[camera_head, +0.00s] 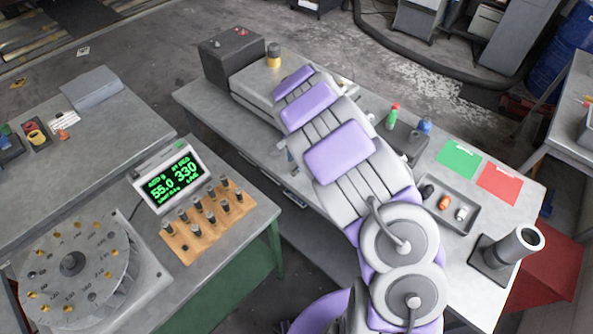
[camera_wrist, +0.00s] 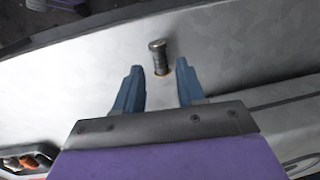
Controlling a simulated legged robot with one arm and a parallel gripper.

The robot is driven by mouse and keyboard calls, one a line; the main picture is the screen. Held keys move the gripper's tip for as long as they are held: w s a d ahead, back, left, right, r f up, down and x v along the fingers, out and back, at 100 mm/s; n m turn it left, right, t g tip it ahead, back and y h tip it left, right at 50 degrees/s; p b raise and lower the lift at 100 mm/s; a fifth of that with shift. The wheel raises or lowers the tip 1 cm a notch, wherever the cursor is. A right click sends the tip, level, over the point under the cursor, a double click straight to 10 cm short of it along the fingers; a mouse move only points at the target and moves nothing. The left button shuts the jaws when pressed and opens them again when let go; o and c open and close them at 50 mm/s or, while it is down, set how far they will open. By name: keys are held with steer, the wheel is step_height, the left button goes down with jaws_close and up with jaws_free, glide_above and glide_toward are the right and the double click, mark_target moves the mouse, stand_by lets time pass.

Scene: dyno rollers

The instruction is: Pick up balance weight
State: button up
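In the wrist view, my gripper (camera_wrist: 159,67) is open, its two blue fingers spread apart. A dark, short cylinder (camera_wrist: 158,54), which looks like the balance weight, stands on a pale grey surface between the fingertip lines. A little yellow shows at its base. Neither finger touches it, and I cannot tell how far it is from the tips. In the head view, my purple and grey arm reaches over the bench and hides my gripper. I cannot surely match the cylinder there. Several dark cylinders (camera_head: 209,207) stand in a wooden block on the left table.
The left table also holds a display reading 55.0 and 330 (camera_head: 171,178) and a round slotted disc (camera_head: 105,265). The right bench has a small parts tray (camera_head: 470,232), green (camera_head: 458,160) and red (camera_head: 499,183) sheets, and a grey cup-like stand (camera_head: 507,250). The wrist view shows the surface's far edge.

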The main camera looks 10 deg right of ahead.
mark_target(295, 169)
steer(key=f, duration=0.2)
steer(key=f+b, duration=0.1)
steer(key=f, duration=0.2)
steer(key=shift+w+a, duration=0.15)
steer(key=shift+w, duration=0.05)
jaws_close()
